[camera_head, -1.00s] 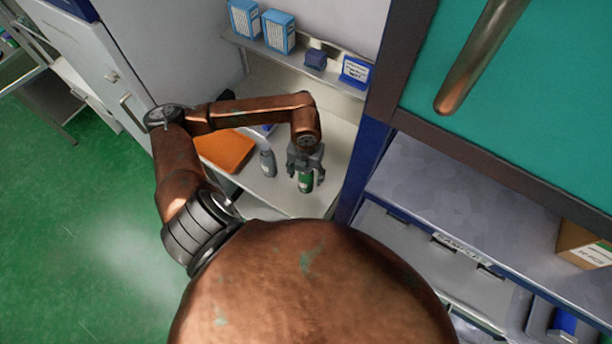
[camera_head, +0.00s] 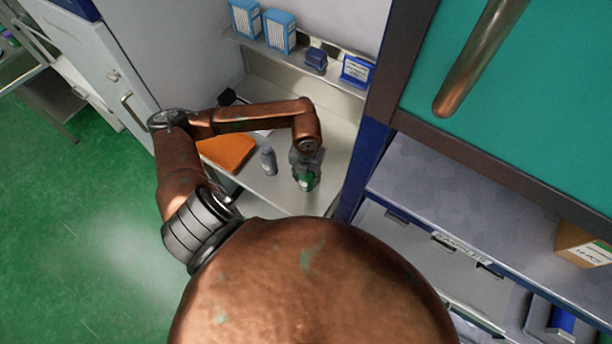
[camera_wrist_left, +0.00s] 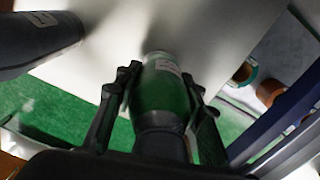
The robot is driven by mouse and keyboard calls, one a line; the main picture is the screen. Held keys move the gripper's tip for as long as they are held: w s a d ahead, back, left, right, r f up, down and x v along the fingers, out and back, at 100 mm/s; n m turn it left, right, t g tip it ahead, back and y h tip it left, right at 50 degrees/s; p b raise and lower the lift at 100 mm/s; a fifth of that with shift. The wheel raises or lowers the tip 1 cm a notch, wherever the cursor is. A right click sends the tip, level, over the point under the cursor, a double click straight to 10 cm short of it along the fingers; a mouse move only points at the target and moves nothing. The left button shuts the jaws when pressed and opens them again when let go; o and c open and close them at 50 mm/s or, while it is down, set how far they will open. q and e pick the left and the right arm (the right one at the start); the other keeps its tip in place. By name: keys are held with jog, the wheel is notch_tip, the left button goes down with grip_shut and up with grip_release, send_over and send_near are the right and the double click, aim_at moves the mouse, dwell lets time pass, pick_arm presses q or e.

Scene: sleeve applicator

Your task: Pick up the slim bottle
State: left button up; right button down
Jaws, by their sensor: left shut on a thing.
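A slim green bottle with a pale label (camera_head: 306,181) stands on the white bench at its front right. It also shows between the fingers in the left wrist view (camera_wrist_left: 162,92). My left gripper (camera_head: 304,170) reaches down over it and is shut on it, one finger on each side (camera_wrist_left: 160,105). The bottle's top is partly hidden by the gripper in the head view. A grey bottle (camera_head: 268,160) stands on the bench to the left of the green one, apart from the gripper. It also shows at the upper left of the left wrist view (camera_wrist_left: 38,40). My right gripper is not in view.
An orange tray or mat (camera_head: 228,152) lies left of the bottles. A shelf (camera_head: 300,70) above the bench holds blue-and-white boxes (camera_head: 279,31). A blue post (camera_head: 362,165) stands close on the right. The bench front edge is near.

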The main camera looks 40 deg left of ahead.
pick_arm(q)
jog(key=c, duration=0.5)
jog(key=shift+r, duration=0.15)
